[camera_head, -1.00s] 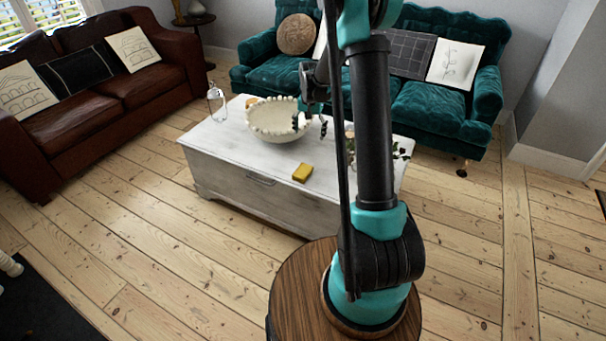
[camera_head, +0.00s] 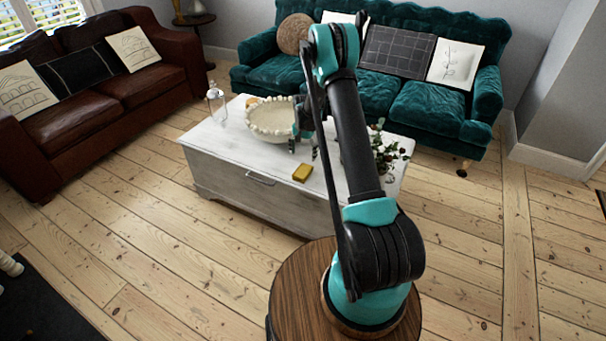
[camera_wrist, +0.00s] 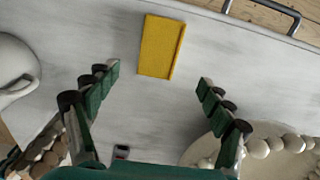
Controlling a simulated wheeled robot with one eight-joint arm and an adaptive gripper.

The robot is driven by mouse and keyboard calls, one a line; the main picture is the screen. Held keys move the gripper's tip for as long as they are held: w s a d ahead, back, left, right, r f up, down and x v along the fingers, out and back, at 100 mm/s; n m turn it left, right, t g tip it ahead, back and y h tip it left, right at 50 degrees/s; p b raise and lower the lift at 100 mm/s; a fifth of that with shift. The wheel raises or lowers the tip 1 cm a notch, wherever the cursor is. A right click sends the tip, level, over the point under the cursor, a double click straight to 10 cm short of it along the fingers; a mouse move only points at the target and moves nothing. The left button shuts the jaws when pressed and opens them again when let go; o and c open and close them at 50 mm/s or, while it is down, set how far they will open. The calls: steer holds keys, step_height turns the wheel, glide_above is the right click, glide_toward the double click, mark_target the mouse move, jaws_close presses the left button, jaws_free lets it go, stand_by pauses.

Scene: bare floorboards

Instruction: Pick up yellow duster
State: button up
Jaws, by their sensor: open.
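The yellow duster (camera_head: 302,173) is a small flat block lying on the white chest-like table (camera_head: 222,148), near its front edge. In the wrist view the duster (camera_wrist: 161,47) lies flat on the white top, beyond the fingertips and roughly between their lines. My gripper (camera_head: 303,146) is above the tabletop, just behind the duster in the head view. In the wrist view my gripper (camera_wrist: 159,76) has its two fingers spread wide with nothing between them. The duster is apart from both fingers.
A beaded cream bowl (camera_head: 268,128) stands close to my gripper; it shows at lower right in the wrist view (camera_wrist: 262,150). A glass bottle (camera_head: 216,106) stands at the table's left end. A flower plant (camera_head: 388,152) is at the right. A metal handle (camera_wrist: 262,14) is on the table's front.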

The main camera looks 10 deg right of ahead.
mark_target(304, 169)
step_height(304, 169, down, 9)
steer(key=shift+w+d, duration=0.1)
steer(key=shift+d, duration=0.05)
stand_by(0.4)
steer(key=shift+c, duration=0.6)
steer(key=c, duration=1.2)
steer(key=shift+r, duration=0.1)
step_height(304, 169, up, 19)
steer(key=s+d+n, duration=0.1)
steer(key=s+n, duration=0.1)
steer(key=s, duration=0.3)
steer(key=s+d+r+n, duration=0.1)
steer(key=s+n, duration=0.1)
steer(key=s, duration=0.4)
steer(key=s+d+n, duration=0.1)
steer(key=s+n, duration=0.2)
steer(key=s, duration=0.3)
steer(key=shift+d+r, duration=0.15)
steer(key=shift+d, duration=0.05)
